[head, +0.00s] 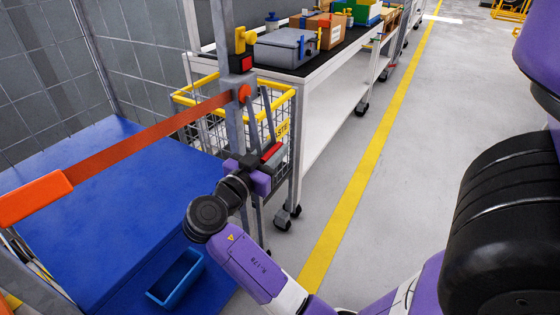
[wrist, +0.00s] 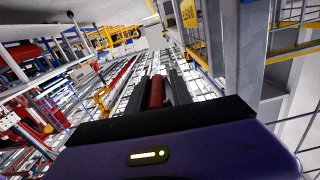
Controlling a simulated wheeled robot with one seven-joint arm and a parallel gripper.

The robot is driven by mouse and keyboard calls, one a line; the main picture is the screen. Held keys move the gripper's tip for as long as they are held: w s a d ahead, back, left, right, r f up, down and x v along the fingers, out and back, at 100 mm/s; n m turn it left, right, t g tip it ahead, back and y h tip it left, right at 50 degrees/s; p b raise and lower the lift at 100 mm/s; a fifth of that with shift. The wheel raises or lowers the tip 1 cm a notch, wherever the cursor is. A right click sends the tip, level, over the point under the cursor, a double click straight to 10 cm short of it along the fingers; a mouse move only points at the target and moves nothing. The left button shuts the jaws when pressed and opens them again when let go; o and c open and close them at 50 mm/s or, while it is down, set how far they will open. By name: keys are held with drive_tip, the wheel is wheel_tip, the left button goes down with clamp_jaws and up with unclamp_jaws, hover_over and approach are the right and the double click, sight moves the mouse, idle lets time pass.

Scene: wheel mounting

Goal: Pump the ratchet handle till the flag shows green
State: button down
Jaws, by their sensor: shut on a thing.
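The ratchet handle's red grip (head: 271,152) is beside the grey upright post (head: 227,40). My gripper (head: 265,165) is shut on it. In the wrist view the red grip (wrist: 157,92) lies between the two dark fingers of my gripper (wrist: 156,90). Thin grey bars run from the grip area up toward an orange round hub (head: 244,92) on the post. A small dark box above the hub carries the flag (head: 247,62), which shows red. The handle's lower end is partly hidden by my gripper.
A long orange-red bar (head: 140,137) reaches left from the hub to an orange end block (head: 36,198), over a blue platform (head: 110,215) with a blue tray (head: 176,278). A yellow-rimmed wire basket (head: 205,120) and white bench (head: 325,110) stand close behind. The floor right of the yellow line is clear.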

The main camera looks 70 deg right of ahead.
drive_tip(key=shift+w+f+m, duration=0.15)
drive_tip(key=shift+w+m, duration=0.15)
drive_tip(key=c, duration=1.3)
unclamp_jaws()
drive_tip(key=v, duration=0.7)
drive_tip(key=shift+a+p, duration=0.4)
drive_tip(key=shift+w, duration=0.1)
